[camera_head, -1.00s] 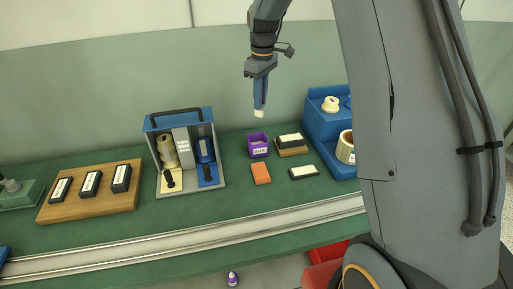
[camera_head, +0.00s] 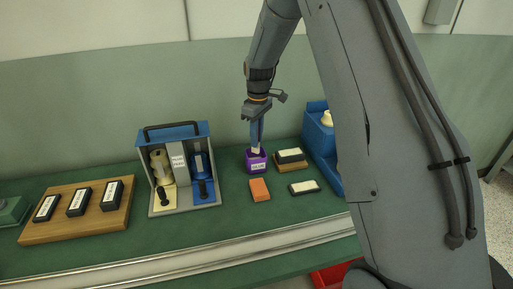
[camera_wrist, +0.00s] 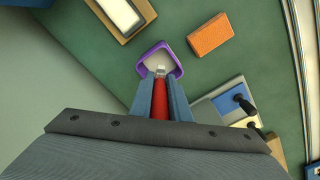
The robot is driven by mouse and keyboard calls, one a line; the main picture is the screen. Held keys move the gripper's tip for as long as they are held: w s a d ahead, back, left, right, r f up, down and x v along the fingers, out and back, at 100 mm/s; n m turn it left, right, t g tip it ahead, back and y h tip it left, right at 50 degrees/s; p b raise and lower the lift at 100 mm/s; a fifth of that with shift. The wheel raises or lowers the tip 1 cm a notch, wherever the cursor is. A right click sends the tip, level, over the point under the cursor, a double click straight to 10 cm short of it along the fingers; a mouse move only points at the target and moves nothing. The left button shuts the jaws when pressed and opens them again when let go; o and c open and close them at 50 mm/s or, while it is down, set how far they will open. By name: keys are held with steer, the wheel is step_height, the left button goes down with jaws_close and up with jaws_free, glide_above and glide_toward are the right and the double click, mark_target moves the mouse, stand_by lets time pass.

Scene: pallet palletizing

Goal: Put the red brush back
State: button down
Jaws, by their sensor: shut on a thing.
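My gripper (camera_head: 256,136) points down over the bench and is shut on the red brush. In the wrist view the brush's red handle (camera_wrist: 160,101) lies between the two blue fingers, and its pale tip (camera_wrist: 160,71) overlaps the cup's opening. The purple cup (camera_head: 257,165) stands upright on the green bench, directly below my gripper; its purple rim shows in the wrist view (camera_wrist: 176,52). In the head view the pale tip (camera_head: 255,150) is at the cup's mouth. How deep it sits inside is hard to tell. The fingers hide most of the handle in the head view.
An orange block (camera_head: 259,190) lies just in front of the cup. A black-and-white block on a wooden base (camera_head: 290,158) and another black block (camera_head: 304,188) are to the right. A blue-grey caddy (camera_head: 182,205) stands left, and a blue holder (camera_head: 318,140) right.

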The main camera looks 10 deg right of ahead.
steer(key=shift+f+p, duration=0.65)
steer(key=shift+f, duration=1.55)
steer(key=shift+f, duration=0.2)
steer(key=c, duration=1.9)
jaws_free()
steer(key=shift+c, duration=0.2)
steer(key=shift+r, duration=0.15)
